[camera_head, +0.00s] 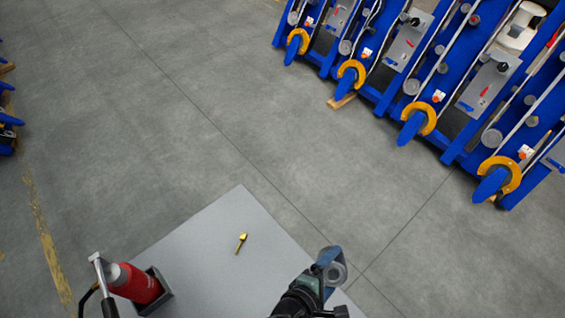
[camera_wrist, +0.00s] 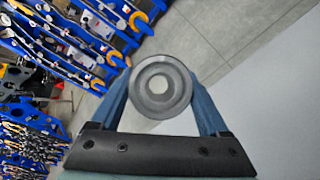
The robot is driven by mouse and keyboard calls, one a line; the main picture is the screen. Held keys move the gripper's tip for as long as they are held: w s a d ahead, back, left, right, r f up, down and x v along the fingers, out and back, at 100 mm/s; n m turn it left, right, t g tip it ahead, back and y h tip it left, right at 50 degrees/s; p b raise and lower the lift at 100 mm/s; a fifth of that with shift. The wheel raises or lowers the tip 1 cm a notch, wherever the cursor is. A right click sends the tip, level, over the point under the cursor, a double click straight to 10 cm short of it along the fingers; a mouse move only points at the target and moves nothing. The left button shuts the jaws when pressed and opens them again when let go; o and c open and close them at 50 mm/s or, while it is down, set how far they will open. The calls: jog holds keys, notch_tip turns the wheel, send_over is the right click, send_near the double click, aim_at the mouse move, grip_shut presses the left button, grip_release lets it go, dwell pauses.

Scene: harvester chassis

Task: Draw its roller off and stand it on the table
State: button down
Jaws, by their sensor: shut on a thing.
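A grey round roller (camera_wrist: 161,87) with a light round centre sits between the two blue fingers of my gripper (camera_wrist: 160,100) in the wrist view. The fingers are shut on its sides. In the head view my gripper (camera_head: 327,265) holds the roller (camera_head: 336,273) at the right edge of the grey table (camera_head: 215,225). I cannot tell how high above the table it is. The round face of the roller points towards the wrist camera.
A small yellow pointed piece (camera_head: 241,243) lies on the table. A red bottle-like tool (camera_head: 137,283) stands in a dark holder at the table's left. Blue harvester chassis units (camera_head: 420,100) with yellow hooks stand at the upper right. Grey floor lies between, clear.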

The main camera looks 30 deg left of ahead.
jog(key=s+a+f+g+h, duration=0.2)
jog(key=s+a+f+g, duration=0.6)
jog(key=a+g, duration=0.1)
jog(key=shift+n, duration=0.3)
jog(key=f+b, duration=0.5)
jog(key=b, duration=0.1)
jog(key=f+b, duration=0.3)
jog(key=b, duration=0.1)
jog(key=shift+s+d+f, duration=0.25)
jog(key=shift+d+f, duration=0.05)
grip_release()
jog(key=p+v, duration=0.1)
jog(key=v, duration=1.2)
jog(key=shift+a+p, duration=0.25)
jog(key=shift+p, duration=0.1)
